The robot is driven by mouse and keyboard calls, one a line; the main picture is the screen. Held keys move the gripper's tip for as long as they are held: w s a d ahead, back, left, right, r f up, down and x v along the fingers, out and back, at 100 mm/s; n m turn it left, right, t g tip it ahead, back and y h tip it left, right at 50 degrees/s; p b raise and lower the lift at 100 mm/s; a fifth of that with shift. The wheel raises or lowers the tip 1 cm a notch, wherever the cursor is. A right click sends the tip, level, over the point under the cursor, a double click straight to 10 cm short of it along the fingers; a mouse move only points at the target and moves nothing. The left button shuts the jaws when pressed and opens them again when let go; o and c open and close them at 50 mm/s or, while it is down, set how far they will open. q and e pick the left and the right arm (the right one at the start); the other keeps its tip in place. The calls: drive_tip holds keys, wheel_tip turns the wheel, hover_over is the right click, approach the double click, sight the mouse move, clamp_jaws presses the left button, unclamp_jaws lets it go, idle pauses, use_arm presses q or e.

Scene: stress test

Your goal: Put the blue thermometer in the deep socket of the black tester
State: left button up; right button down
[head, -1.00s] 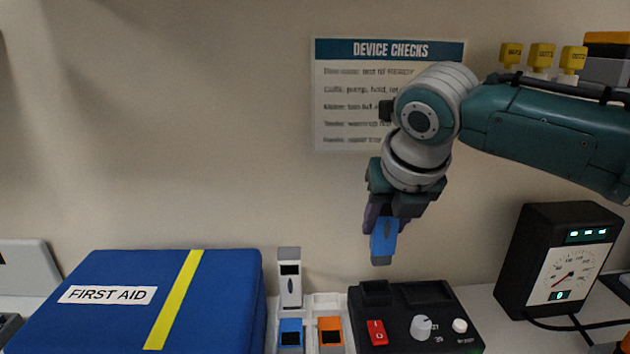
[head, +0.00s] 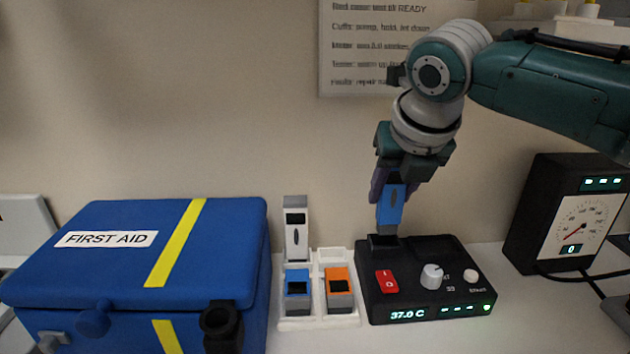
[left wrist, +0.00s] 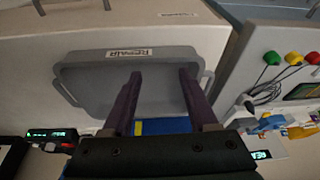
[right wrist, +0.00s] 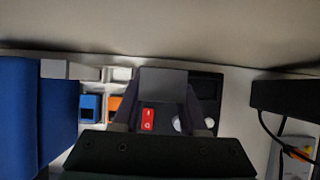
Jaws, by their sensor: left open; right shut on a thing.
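The blue thermometer (head: 391,209) hangs upright in my right gripper (head: 391,190), which is shut on it, above the back left of the black tester (head: 440,262). The thermometer's lower end is at the raised socket (head: 383,241); I cannot tell whether it is inside or just over it. The right wrist view shows a grey end (right wrist: 163,84) between the fingers, hiding the socket. The tester's display reads 37.0 C. My left gripper (left wrist: 160,78) is open and empty over a grey bin marked REPAIR (left wrist: 85,82); it is out of the head view.
A white rack (head: 320,322) left of the tester holds a white device (head: 296,230), a blue one (head: 298,283) and an orange one (head: 339,283). A blue first aid case (head: 225,260) stands further left. A black gauge (head: 570,215) with cables stands at right.

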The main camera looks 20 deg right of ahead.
use_arm(q)
drive_tip(key=shift+r+p, duration=0.85)
idle(0.7)
drive_tip(key=shift+f+b, duration=0.85)
use_arm(e)
drive_tip(key=shift+f, duration=1.7)
drive_tip(key=shift+c, duration=1.8)
unclamp_jaws()
use_arm(q)
wheel_tip(320, 180, up, 2)
drive_tip(key=shift+r+p, duration=0.2)
drive_tip(key=shift+p, duration=1)
use_arm(e)
drive_tip(key=v, duration=1)
